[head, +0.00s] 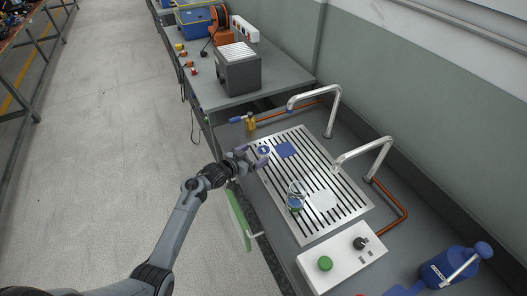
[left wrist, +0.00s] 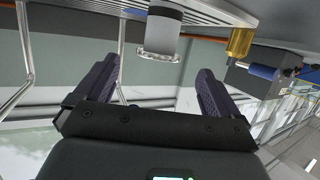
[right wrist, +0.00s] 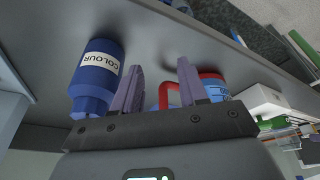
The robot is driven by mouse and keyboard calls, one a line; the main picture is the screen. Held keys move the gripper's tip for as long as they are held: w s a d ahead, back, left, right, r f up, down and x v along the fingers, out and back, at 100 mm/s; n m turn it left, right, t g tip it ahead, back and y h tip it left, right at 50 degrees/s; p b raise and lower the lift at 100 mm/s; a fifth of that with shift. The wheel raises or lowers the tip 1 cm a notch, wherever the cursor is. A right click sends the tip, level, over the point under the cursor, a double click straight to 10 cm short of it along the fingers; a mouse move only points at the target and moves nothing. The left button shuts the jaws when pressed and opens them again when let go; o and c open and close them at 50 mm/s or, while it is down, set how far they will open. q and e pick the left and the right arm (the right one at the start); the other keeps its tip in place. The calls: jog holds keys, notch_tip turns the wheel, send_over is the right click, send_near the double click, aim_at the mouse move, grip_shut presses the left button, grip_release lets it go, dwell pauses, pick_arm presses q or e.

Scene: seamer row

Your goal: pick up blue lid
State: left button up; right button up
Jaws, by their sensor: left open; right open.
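My left gripper (head: 252,157) is open at the left edge of the slatted metal plate (head: 335,182). A small round blue-and-white piece (head: 264,150) sits just beyond its fingertips. A flat blue square (head: 285,149) lies on the plate to its right. I cannot tell for certain which is the blue lid. In the left wrist view, a grey cylinder with a clear end (left wrist: 160,35) shows ahead of the open fingers (left wrist: 155,70), with nothing between them. My right gripper (right wrist: 160,68) is open and empty, seen only in the right wrist view.
A glass jar (head: 295,196) and a pale flat piece (head: 322,200) stand farther along the plate. Two bent metal pipes (head: 333,110) rise at its right side. A control box (head: 342,250) with a green button is nearer. A blue bottle (right wrist: 97,75) stands near my right gripper.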

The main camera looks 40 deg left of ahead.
aim_at(262, 151)
pick_arm(q)
jog(key=b+x, duration=0.1)
jog(key=x, duration=0.4)
jog(key=shift+s+d, duration=0.1)
jog(key=c, duration=1.1)
